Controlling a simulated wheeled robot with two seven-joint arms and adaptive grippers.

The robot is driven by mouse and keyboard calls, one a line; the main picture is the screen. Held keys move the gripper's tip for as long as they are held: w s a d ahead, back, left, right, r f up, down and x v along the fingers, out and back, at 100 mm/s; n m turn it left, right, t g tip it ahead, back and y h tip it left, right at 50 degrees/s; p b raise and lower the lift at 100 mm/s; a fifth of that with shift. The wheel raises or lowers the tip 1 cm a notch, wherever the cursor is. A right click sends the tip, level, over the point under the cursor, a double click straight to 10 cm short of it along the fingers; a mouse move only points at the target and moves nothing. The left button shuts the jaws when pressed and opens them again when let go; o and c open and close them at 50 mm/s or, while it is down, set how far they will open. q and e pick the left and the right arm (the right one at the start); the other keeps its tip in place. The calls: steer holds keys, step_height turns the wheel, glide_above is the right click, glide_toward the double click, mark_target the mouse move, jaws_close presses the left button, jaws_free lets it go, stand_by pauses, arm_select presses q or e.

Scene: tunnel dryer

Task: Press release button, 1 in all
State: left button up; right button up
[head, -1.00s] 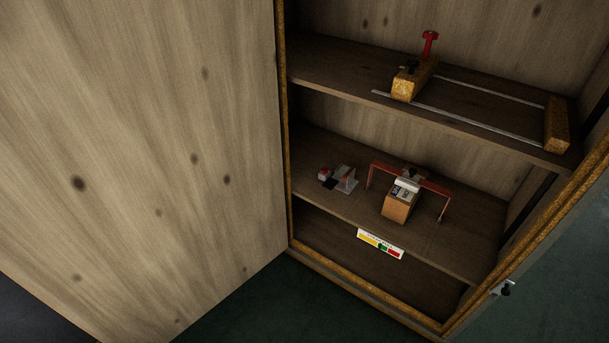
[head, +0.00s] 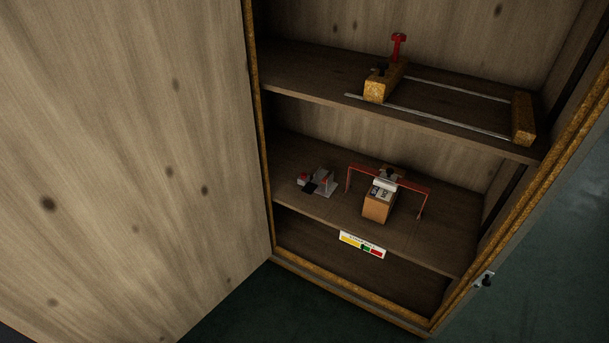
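No part that I can surely call the release button shows. On the lower shelf of an open wooden cabinet, a small grey device with red parts and a black part (head: 319,183) sits at the left. To its right, a wooden block with a pale labelled top (head: 377,206) stands under a red bracket (head: 414,184). A label strip with yellow, green and red fields (head: 362,245) is on the shelf's front edge. Neither of my grippers is in view.
The open wooden door (head: 120,170) fills the left side. The upper shelf (head: 310,75) holds a wooden clamp-like tool with metal rails and a red knob (head: 398,45). A small metal latch (head: 485,280) is on the right frame. Dark green floor (head: 520,310) is clear at the lower right.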

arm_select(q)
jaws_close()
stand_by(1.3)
